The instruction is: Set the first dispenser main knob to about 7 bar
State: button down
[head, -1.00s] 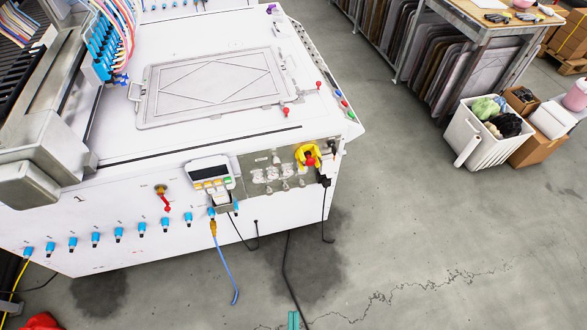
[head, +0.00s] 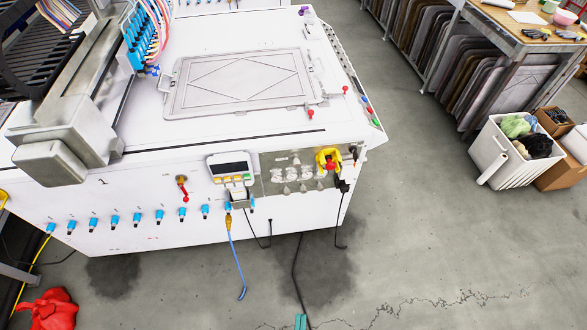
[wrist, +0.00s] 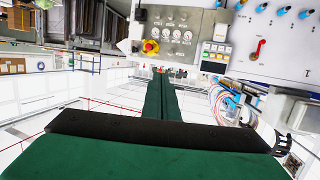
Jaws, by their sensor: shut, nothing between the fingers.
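The grey control panel (head: 268,187) is on the front of the white machine, with a cluster of small gauges and knobs (head: 297,174) on it. In the wrist view the panel appears upside down, with several round gauges (wrist: 177,36) and small silver knobs (wrist: 171,14) above them. The dial readings are too small to tell, and I cannot tell which knob is the first dispenser main knob. My gripper (wrist: 160,72) is shut and empty, its green fingers pointing toward the panel but apart from it. Only its green tip (head: 301,321) shows at the head view's bottom edge.
A yellow-and-red emergency stop (head: 329,161) sits right of the gauges. A display with keys (head: 231,167) and a red-handled valve (head: 183,188) are to the left. A blue hose (head: 236,262) and black cables hang in front.

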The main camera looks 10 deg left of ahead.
jog(key=c, duration=2.5)
grip_release()
jog(key=o, duration=0.5)
jog(key=shift+w, duration=0.1)
jog(key=o, duration=0.5)
jog(key=shift+n, duration=0.5)
jog(key=w+f, duration=0.2)
jog(key=w+d+f, duration=0.1)
jog(key=w+f, duration=0.4)
jog(key=f, duration=0.1)
jog(key=shift+w+d, duration=0.25)
jog(key=shift+d, duration=0.15)
jog(key=n+t+y, duration=0.2)
jog(key=n+y, duration=0.2)
jog(key=y, duration=0.1)
send_near(298, 167)
jog(key=x, duration=0.9)
jog(key=shift+a+r, duration=0.1)
jog(key=shift+c, duration=0.6)
grip_shut()
